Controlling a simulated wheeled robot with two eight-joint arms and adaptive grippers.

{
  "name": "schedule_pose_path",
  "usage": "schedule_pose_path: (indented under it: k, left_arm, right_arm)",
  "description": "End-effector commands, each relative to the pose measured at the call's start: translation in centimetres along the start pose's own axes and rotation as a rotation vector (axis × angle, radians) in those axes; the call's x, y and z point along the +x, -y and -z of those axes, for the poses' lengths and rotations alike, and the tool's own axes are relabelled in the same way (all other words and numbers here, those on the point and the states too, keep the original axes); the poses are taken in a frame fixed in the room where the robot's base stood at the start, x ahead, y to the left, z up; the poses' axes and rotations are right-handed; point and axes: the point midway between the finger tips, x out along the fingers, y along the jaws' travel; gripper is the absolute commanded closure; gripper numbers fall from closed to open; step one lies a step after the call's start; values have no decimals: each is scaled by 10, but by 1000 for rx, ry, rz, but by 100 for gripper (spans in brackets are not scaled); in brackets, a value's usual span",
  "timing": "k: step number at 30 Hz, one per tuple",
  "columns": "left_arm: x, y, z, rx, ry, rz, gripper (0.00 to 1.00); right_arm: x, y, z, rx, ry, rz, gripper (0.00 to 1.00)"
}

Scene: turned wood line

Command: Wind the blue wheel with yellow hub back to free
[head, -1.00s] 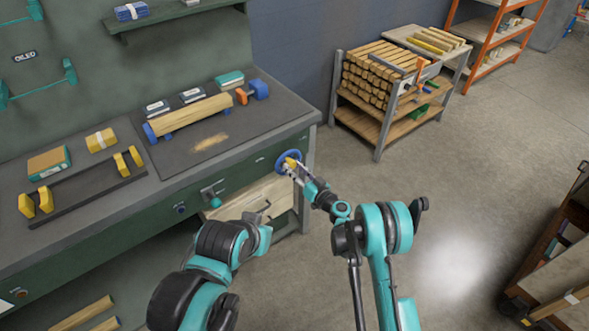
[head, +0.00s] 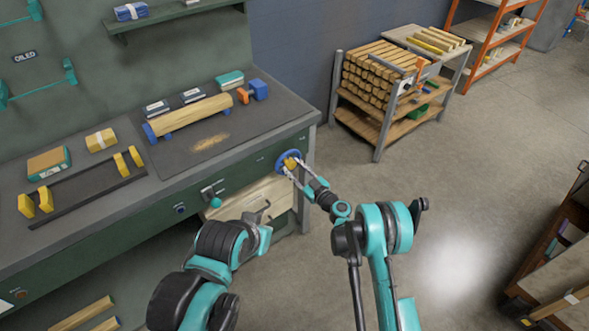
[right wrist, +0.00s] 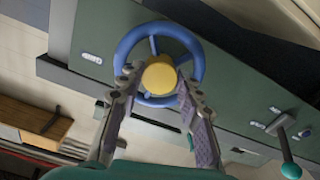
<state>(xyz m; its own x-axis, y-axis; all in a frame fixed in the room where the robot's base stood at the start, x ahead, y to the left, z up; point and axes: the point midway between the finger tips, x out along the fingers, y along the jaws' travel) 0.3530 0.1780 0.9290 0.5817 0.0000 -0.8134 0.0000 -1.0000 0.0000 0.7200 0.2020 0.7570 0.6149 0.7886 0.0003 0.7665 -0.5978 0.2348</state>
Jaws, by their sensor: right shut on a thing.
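The blue wheel with yellow hub (head: 281,157) is on the green bench front near its right end. In the right wrist view the blue rim (right wrist: 125,47) and spokes surround the round yellow hub (right wrist: 160,76). My right gripper (head: 290,165) reaches the wheel from the front. In the right wrist view its fingers (right wrist: 157,88) lie on both sides of the hub, shut on it.
A lever with a teal knob (head: 216,202) is on the bench front, left of the wheel. A wooden beam (head: 190,114) rests on the bench beside a blue block (head: 258,89) and an orange part.

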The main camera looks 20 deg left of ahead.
Motion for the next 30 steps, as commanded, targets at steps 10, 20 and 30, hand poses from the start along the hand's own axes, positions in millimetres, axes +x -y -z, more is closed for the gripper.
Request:
schedule_pose_path:
  k: [10,20,30]
  left_arm:
    - [0,0,0,0,0,0,100]
    - [0,0,0,0,0,0,100]
    - [0,0,0,0,0,0,100]
  right_arm:
    - [0,1,-1,-6,1,2,94]
    - [0,0,0,-4,1,1,44]
    - [-34,-1,-1,-4,1,-2,44]
